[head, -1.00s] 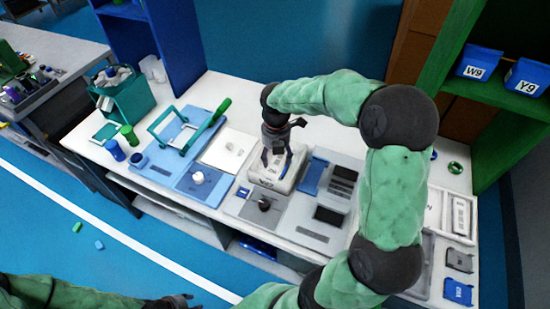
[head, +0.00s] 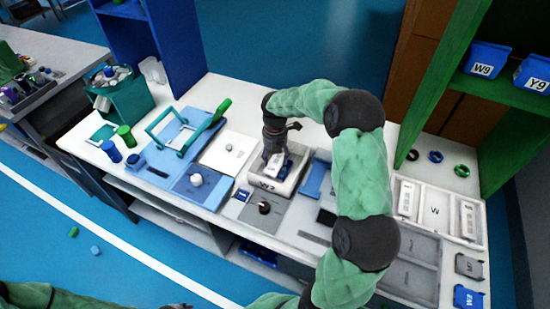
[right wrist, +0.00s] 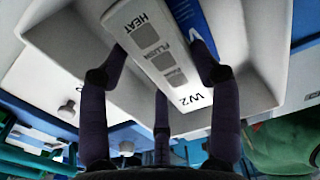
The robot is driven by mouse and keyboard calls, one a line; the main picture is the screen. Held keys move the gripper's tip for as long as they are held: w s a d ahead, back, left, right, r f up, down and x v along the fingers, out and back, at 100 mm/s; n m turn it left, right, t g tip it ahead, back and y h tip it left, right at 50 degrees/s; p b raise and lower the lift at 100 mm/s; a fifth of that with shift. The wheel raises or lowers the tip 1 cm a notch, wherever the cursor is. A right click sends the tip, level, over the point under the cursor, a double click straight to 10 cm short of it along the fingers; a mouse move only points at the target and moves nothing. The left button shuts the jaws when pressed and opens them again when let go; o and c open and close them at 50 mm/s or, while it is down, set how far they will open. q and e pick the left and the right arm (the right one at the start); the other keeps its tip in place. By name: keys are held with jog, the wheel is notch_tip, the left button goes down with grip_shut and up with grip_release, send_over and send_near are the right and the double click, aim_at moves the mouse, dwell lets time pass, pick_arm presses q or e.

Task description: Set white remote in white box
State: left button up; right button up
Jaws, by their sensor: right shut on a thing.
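The white remote (right wrist: 160,60), with HEAT and FLUSH buttons and a W2 mark, is in my right gripper. My right gripper (head: 272,158) is shut on it and points down over the white box (head: 268,187), labelled W2. In the right wrist view the fingers (right wrist: 160,95) stand around the remote, and the box walls (right wrist: 68,45) show on both sides of it. I cannot tell whether the remote touches the box floor. A blue piece (right wrist: 192,22) lies beside the remote. Only a dark bit of my left gripper (head: 178,306) shows at the bottom edge.
A blue tray (head: 318,178) stands right of the box, and a grey plate with a black knob (head: 264,207) in front. A white tray with white pieces (head: 421,212) lies further right. A green-handled tool (head: 207,125) and teal bin (head: 128,98) are left.

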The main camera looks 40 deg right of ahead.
aim_at(275, 158)
jog(key=shift+f, duration=0.7)
jog(key=o, duration=1.2)
jog(key=shift+r, duration=0.15)
notch_tip(275, 158, up, 13)
jog(key=p, duration=0.3)
jog(key=shift+p, duration=0.3)
